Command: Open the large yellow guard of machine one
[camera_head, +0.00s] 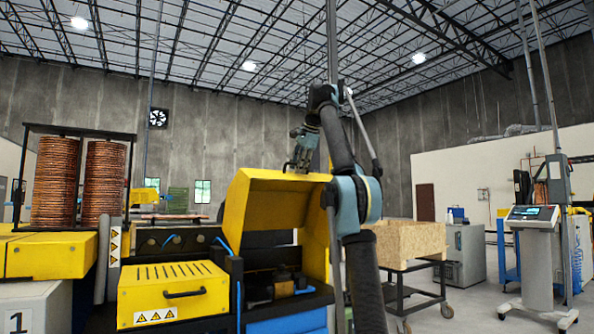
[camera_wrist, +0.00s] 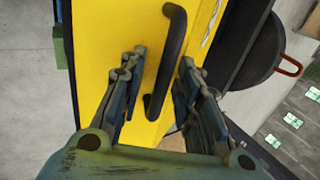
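The large yellow guard (camera_head: 275,205) of the machine stands raised and tilted in the head view, with the machine's inside showing below it. My gripper (camera_head: 296,163) is at the guard's top edge, reaching down from my arm. In the wrist view the yellow guard (camera_wrist: 110,30) fills the middle, with a black bar handle (camera_wrist: 166,70) on it. My gripper's fingers (camera_wrist: 162,57) are apart, one on each side of the handle, with gaps showing. The guard's handle is not seen in the head view.
A smaller yellow cover (camera_head: 172,295) with a black handle and warning triangles sits lower left. Copper coils (camera_head: 55,180) stand at the far left, above a block marked 1 (camera_head: 17,322). A wooden crate (camera_head: 415,243) on a cart and a control console (camera_head: 533,245) are right, with open floor between.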

